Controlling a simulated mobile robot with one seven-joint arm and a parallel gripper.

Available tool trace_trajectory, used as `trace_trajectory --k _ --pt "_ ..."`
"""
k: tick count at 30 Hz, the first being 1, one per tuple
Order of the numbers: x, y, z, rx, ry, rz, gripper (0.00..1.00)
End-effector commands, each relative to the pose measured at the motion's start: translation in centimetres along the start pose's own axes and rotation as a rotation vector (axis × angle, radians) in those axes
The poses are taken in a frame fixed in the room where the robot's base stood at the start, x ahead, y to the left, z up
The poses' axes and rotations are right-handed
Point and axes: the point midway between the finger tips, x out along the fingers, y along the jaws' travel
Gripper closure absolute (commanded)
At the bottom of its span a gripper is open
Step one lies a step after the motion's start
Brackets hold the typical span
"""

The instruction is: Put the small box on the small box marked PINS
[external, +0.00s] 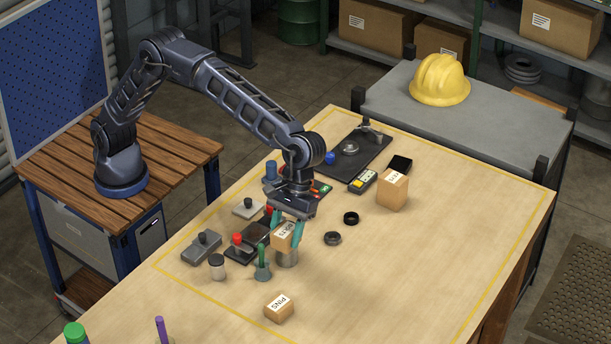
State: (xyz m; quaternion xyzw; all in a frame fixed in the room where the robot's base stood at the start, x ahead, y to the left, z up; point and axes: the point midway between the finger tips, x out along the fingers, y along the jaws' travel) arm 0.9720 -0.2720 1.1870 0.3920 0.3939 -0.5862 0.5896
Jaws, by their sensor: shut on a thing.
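My gripper (287,228) has teal fingertips and is shut on a small tan cardboard box (283,240). A white label with dark lettering shows on the held box, but I cannot read it surely. The box is above the table, over or in front of a grey metallic cylinder (289,258). The small box marked PINS (279,308) sits on the table nearer the camera, below the gripper in the picture. Its top is bare and its label faces up. A larger cardboard box (393,192) with a white label stands to the right.
A small green-handled pot (263,268), a jar (217,267) and a red-knobbed dark block (240,248) crowd the left of my gripper. The table (400,270) is clear right of the PINS box.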

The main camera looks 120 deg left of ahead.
Motion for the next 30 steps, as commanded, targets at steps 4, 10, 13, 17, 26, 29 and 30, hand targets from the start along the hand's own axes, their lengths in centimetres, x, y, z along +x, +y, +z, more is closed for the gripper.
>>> trace_trajectory --k 4,10,13,17,26,29,30 --pt "0.2 -0.5 2.6 0.006 0.000 -0.001 0.85" --pt "2.2 -0.7 2.4 0.004 0.000 -0.004 0.85" --pt "4.2 -0.7 1.6 0.002 0.001 -0.005 0.85" --pt "6.8 -0.7 0.5 0.003 0.001 -0.006 0.85" --pt "12.6 -0.7 -1.9 0.004 -0.001 -0.005 0.85" --pt "13.9 -0.7 -2.4 0.005 0.000 -0.003 0.85" --pt "14.2 -0.7 -2.5 0.005 0.000 -0.004 0.85"
